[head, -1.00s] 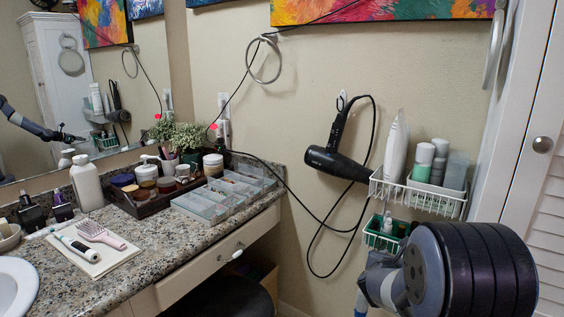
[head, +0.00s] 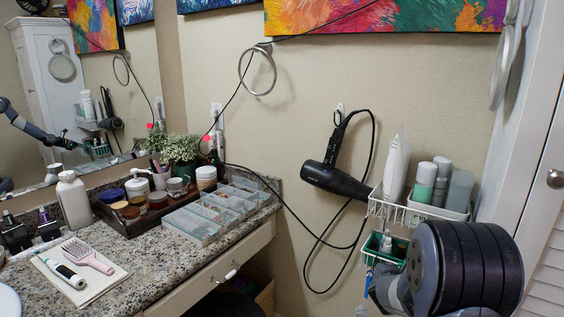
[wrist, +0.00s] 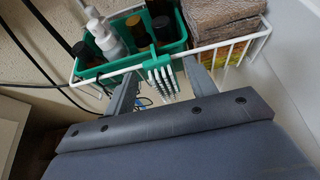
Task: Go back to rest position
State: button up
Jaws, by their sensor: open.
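My gripper (wrist: 160,68) shows in the wrist view with its two grey fingers apart. They reach toward the front rim of a white wire basket (wrist: 233,45). A green-and-white slatted piece (wrist: 160,76) shows between the fingers; I cannot tell whether they touch it. In the head view my arm's dark round joint fills the lower right and hides the gripper itself. My arm also shows small in the mirror at the left.
A green bin (wrist: 92,66) with bottles sits in the basket beside brown folded cloth (wrist: 225,20). In the head view, a wall rack (head: 418,216), a hair dryer (head: 338,180) with a looping cord, and a white door (head: 545,230) are close. A granite counter (head: 130,290) is at left.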

jog(key=f+v, duration=0.1)
jog(key=v, duration=1)
jog(key=shift+s+a+f+b, duration=0.35)
jog(key=shift+f+b, duration=0.05)
jog(key=shift+b, duration=0.05)
